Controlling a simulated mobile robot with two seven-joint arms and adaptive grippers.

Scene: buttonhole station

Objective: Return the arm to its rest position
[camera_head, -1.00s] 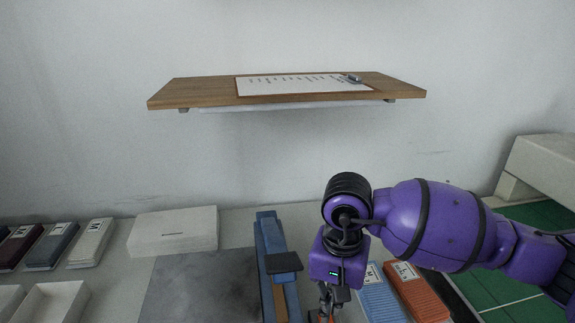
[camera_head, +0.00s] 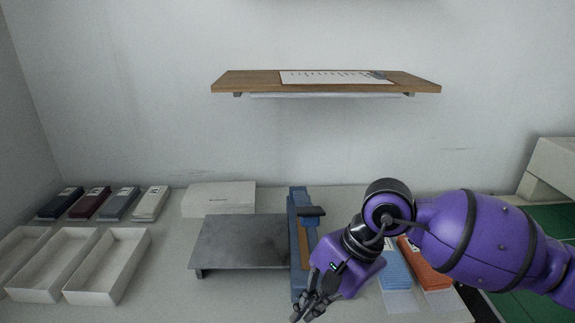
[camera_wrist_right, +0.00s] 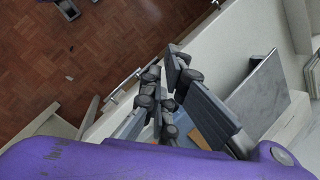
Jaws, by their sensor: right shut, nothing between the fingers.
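My right arm (camera_head: 465,235) is purple and comes in from the right in the head view. My right gripper (camera_head: 308,310) hangs at its end, pointing down and to the left, near the front part of the blue machine (camera_head: 297,208). Its dark fingers are shut with nothing between them. In the right wrist view the fingers (camera_wrist_right: 163,98) show above the table's front edge, with the wooden floor beyond. My left gripper is not in view.
A grey plate (camera_head: 240,240) stands left of the blue machine. White trays (camera_head: 107,265) and several dark and pale packs (camera_head: 120,204) lie at the left. Blue (camera_head: 394,268) and orange (camera_head: 430,275) packs lie behind my right arm. A wooden shelf (camera_head: 250,82) is on the wall.

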